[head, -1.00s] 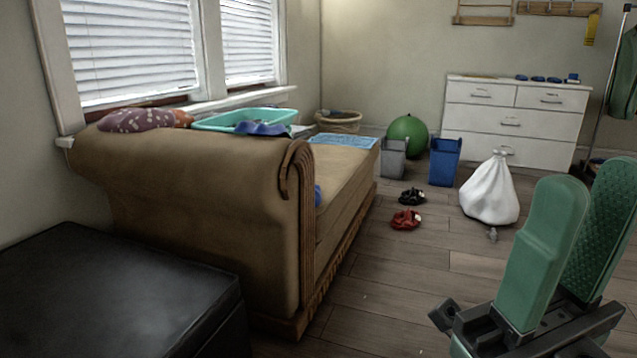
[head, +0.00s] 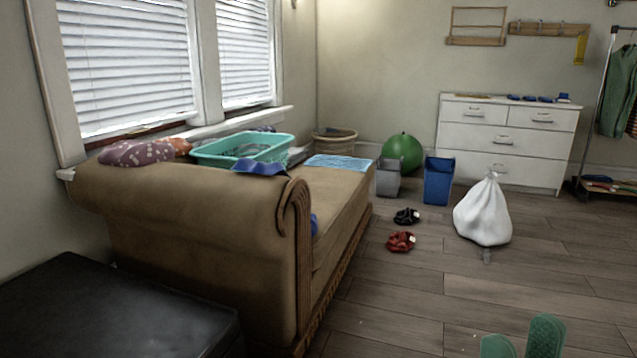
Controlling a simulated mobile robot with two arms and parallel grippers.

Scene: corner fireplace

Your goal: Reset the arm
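My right gripper (head: 522,343) shows only at the bottom edge of the head view, right of centre. Its two green fingertips point up, with a gap between them and nothing held. The rest of this gripper and its arm is below the frame. The wooden floor shows around the fingertips, and no object touches them. My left gripper and arm are not in view.
A brown sofa (head: 190,215) bears a teal basket (head: 215,152). A black ottoman (head: 110,310) is at lower left. A white bag (head: 482,212), red shoe (head: 400,241) and blue bin (head: 438,182) stand farther off. The floor at right is clear.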

